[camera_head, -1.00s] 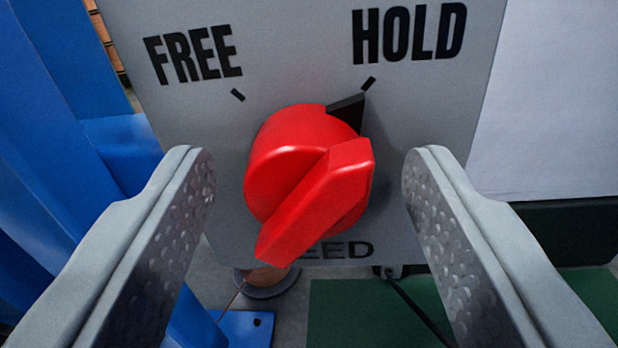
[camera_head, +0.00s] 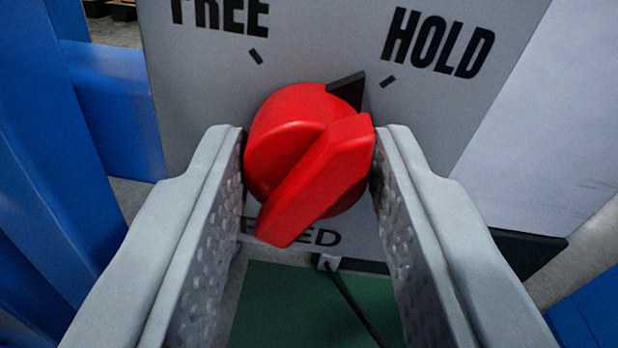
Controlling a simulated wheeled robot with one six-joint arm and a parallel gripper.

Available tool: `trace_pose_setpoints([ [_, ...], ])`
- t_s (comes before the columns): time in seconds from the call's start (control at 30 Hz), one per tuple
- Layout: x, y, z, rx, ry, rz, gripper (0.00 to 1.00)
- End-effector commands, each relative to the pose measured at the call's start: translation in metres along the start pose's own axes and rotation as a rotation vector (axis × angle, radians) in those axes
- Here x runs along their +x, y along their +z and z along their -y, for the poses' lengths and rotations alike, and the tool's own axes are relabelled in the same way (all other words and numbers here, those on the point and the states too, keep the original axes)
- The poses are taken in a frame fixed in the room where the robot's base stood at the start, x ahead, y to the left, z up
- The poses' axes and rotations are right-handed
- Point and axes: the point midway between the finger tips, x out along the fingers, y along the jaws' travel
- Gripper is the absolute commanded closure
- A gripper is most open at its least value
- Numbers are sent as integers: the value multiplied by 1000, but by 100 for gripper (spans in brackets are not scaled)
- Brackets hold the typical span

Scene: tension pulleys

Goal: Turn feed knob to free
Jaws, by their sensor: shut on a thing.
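The red feed knob (camera_head: 312,165) sits on a grey panel (camera_head: 190,110) in the middle of the camera_head view. Its raised grip bar slants from upper right to lower left. Its black pointer (camera_head: 347,89) points up and right, towards the tick by the HOLD label (camera_head: 438,43). The FREE label (camera_head: 222,14) is at the upper left, partly cut off by the picture's top edge, with its own tick below it. My gripper (camera_head: 310,160) is shut on the knob, one finger at its left side and one at its right. The FEED label is partly hidden behind the knob.
Blue posts (camera_head: 50,150) stand close on the left. A white panel (camera_head: 550,110) is on the right. Below the panel are a green surface (camera_head: 275,305) and a black cable (camera_head: 350,300). Another blue part (camera_head: 590,310) shows at the lower right.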

Motion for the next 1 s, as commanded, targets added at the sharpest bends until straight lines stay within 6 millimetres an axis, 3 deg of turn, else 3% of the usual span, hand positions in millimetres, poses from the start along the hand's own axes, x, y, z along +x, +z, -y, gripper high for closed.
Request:
trace_pose_setpoints([
  [1.0,0,-1,2,-926,6,62,89],
])
